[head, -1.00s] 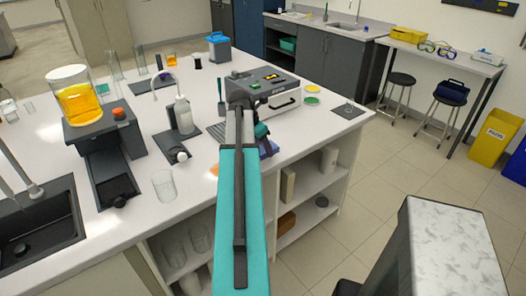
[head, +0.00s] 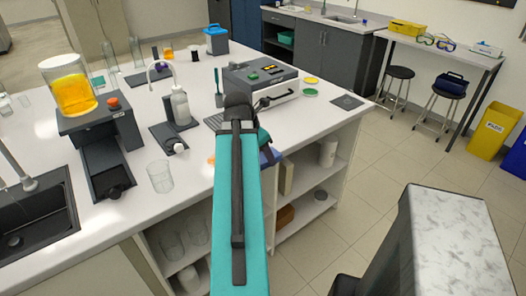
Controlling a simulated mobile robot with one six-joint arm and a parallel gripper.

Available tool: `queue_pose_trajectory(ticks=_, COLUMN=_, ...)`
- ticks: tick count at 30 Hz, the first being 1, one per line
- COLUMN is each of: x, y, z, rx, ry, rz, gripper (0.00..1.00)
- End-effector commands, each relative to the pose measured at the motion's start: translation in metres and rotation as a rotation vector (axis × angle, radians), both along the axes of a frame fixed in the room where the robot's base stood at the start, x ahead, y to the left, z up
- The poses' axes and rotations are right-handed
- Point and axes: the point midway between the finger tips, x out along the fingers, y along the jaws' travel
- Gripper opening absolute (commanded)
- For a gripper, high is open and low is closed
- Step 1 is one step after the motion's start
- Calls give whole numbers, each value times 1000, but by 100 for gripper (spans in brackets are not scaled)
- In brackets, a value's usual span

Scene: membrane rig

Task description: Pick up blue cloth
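A small piece of blue, likely the blue cloth (head: 271,157), shows at the near edge of the white bench, just right of my teal arm. Most of it is hidden behind my arm, so its shape cannot be told. My arm reaches forward over the bench edge, and a second teal link shows behind its dark joint, close above the blue piece. My gripper's fingers are hidden behind my arm. I cannot see whether they touch the blue piece.
On the white bench (head: 120,190) stand a grey instrument (head: 262,82), a wash bottle (head: 180,106), an empty glass beaker (head: 160,177) and a beaker of orange liquid (head: 70,85) on a dark stand. A marble-topped block (head: 455,240) stands at right. The tiled floor between is clear.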

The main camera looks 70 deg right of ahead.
Motion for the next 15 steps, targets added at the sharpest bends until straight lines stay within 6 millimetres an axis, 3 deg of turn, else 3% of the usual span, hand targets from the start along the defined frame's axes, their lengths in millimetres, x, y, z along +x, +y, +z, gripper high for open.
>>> queue_pose_trajectory(ticks=3, x=-6, y=12, z=0, rx=-1, ry=0, rz=0, gripper=26)
queue_pose_trajectory(ticks=15, x=-8, y=15, z=-3, rx=-2, ry=0, rz=0, gripper=26)
